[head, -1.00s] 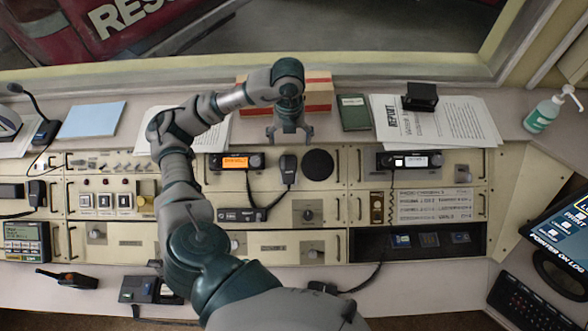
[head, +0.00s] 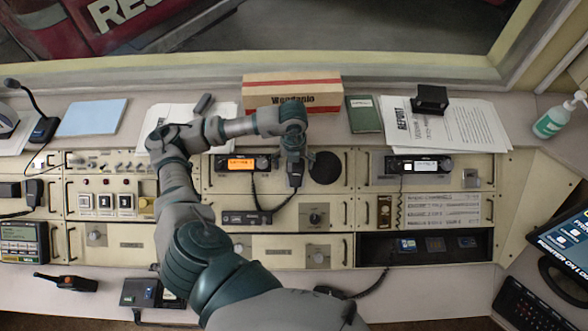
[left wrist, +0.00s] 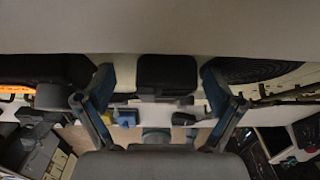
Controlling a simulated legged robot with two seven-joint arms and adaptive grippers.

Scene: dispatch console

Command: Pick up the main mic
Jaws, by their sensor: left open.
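A black hand mic (head: 295,180) with a coiled cord hangs on the console panel, right of the radio with the orange display (head: 241,163). I take it to be the main mic. My left gripper (head: 294,166) is over its upper part and hides much of it. In the left wrist view a dark block, apparently the mic (left wrist: 167,75), stands between the two spread fingers (left wrist: 160,98), with gaps on both sides. The left gripper is open. My right gripper is not in view.
A round black speaker (head: 325,168) is close to the right of the gripper. A red-striped box (head: 292,90) and a green book (head: 364,115) lie behind. A second radio (head: 418,164) is further right. A gooseneck mic (head: 38,112) stands at the far left.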

